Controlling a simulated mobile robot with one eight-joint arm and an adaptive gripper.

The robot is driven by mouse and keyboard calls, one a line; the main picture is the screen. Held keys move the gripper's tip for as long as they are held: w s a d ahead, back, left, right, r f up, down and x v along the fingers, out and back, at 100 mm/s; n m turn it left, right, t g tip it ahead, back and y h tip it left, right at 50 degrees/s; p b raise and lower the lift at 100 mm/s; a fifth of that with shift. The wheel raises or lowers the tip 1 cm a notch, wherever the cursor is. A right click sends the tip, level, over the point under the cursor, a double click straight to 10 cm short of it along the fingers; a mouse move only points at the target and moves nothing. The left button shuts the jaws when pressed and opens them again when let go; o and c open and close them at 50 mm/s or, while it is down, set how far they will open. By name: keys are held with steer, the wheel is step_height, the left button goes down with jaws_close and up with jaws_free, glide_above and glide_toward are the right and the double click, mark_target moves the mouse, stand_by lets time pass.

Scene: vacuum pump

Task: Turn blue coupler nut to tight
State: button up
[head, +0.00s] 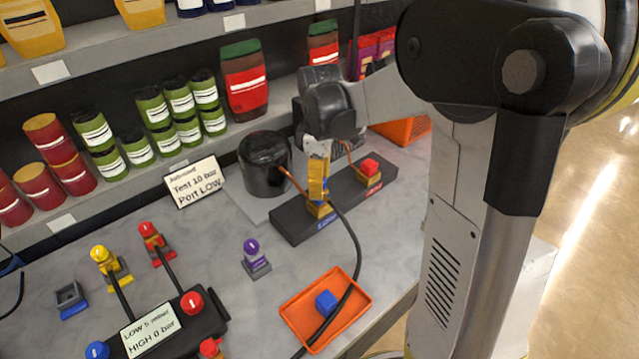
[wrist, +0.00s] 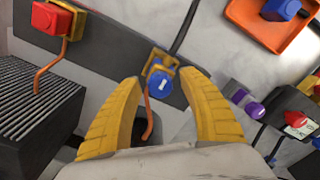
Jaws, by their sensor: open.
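The blue coupler nut (wrist: 160,84) has a white mark on its face and sits on a brass-yellow fitting on the dark manifold bar. My gripper (wrist: 159,78) is open, its two yellow fingers spread to the left and right of the nut in the wrist view. Clear gaps show on both sides and I see no contact. In the head view my gripper (head: 318,178) points down over the low-side fitting (head: 321,210), and its fingers hide most of the nut there. How far the fingertips are above the nut is hard to tell.
A red nut (head: 369,167) sits on the same bar (head: 290,228). A black cylinder (head: 265,165) stands at left. A dark hose (head: 352,240) runs from the fitting over an orange tray (head: 305,340) holding a blue block (head: 326,303). A purple-capped fitting (head: 254,255) stands nearby.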

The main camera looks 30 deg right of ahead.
jaws_close()
